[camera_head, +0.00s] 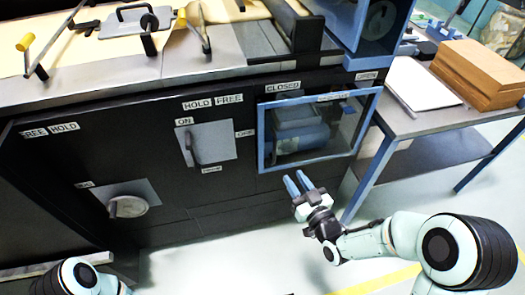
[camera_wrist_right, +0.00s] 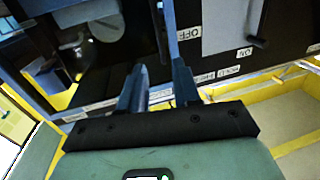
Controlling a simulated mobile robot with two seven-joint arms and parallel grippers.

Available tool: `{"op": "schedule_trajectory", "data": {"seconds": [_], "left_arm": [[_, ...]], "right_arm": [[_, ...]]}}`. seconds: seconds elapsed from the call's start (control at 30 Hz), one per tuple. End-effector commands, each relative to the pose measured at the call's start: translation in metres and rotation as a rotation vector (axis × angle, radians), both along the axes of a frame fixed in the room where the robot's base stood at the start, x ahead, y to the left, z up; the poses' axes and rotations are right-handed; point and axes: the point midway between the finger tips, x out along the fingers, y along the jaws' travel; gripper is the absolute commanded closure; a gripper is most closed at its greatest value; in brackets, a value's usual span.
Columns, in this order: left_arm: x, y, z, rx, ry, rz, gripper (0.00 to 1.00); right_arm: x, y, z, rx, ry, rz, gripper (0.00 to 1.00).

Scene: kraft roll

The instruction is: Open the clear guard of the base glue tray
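The clear guard (camera_head: 342,122) is a see-through pane in a blue frame on the dark machine front, below a CLOSED label at its left and an OPEN label at its right. It covers the opening, and a blue-grey tray or roller part (camera_head: 300,137) shows behind it. My right gripper (camera_head: 298,182) is just below the guard's lower left part, fingers apart and pointing up toward it. In the right wrist view, my right gripper (camera_wrist_right: 157,82) is empty, with a blue frame bar (camera_wrist_right: 170,30) beyond the fingertips. Contact cannot be told. My left gripper is out of view.
Left of the guard is an ON/OFF plate with a lever (camera_head: 207,145), and farther left a round knob (camera_head: 128,206). A side table (camera_head: 440,122) with brown boxes (camera_head: 480,72) stands at the right. The floor (camera_head: 230,255) in front is clear.

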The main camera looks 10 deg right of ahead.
Motion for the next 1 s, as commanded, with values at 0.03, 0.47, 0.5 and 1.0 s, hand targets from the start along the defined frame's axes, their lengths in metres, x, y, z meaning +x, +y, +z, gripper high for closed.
{"op": "schedule_trajectory", "data": {"seconds": [0.03,0.47,0.5,1.0], "left_arm": [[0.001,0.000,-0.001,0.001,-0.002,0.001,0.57],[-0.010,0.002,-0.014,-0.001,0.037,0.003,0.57],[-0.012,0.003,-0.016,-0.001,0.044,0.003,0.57],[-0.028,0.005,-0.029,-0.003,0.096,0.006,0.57]], "right_arm": [[0.001,0.000,0.002,-0.002,-0.010,0.001,0.68],[0.066,0.016,0.002,-0.001,-0.014,0.003,0.68],[0.074,0.018,0.002,-0.001,-0.014,0.003,0.68],[0.130,0.031,0.003,-0.001,-0.012,0.002,0.68]]}}
